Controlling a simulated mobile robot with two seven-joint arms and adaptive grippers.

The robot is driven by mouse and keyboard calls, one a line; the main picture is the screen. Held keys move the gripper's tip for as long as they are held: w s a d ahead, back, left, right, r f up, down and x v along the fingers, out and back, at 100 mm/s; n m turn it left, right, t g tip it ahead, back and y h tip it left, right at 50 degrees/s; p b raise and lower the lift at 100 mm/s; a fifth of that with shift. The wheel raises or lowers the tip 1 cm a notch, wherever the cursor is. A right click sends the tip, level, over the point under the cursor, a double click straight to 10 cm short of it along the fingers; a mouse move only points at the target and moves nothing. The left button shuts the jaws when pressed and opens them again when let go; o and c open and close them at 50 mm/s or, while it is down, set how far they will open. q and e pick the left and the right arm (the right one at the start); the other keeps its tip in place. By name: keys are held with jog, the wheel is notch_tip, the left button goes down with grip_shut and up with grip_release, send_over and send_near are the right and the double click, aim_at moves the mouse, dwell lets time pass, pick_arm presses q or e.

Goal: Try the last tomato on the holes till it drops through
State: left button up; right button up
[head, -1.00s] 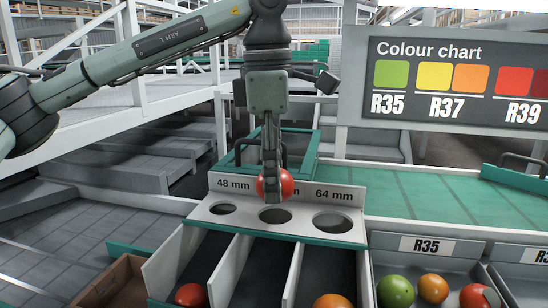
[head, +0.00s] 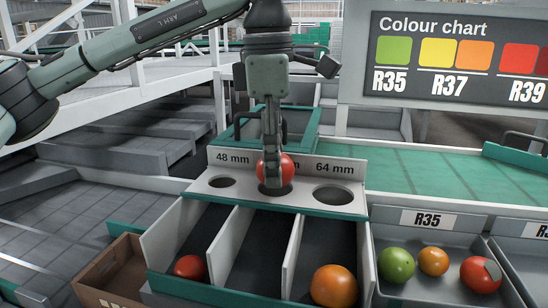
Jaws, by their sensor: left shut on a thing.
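My left gripper (head: 271,181) points straight down and is shut on a red tomato (head: 286,167). One finger hides part of the tomato. It is over the middle hole (head: 279,190) of the grey sizing plate (head: 245,199); I cannot tell if it touches the rim. The 48 mm hole (head: 222,182) is to the left and the 64 mm hole (head: 333,195) to the right, both empty. The middle label is hidden behind the gripper and tomato. My right gripper is not in view.
Below the plate, the left lane holds a red tomato (head: 189,267) and the right lane an orange one (head: 334,286). The middle lane looks empty. A grey R35 tray (head: 398,243) holds several tomatoes at right. A brown box (head: 110,275) stands at lower left.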

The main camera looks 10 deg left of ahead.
pick_arm(q)
jog(key=o, duration=0.9)
jog(key=shift+r, duration=0.15)
dwell(1.2)
jog(key=shift+r+p, duration=1)
jog(key=shift+r, duration=2.4)
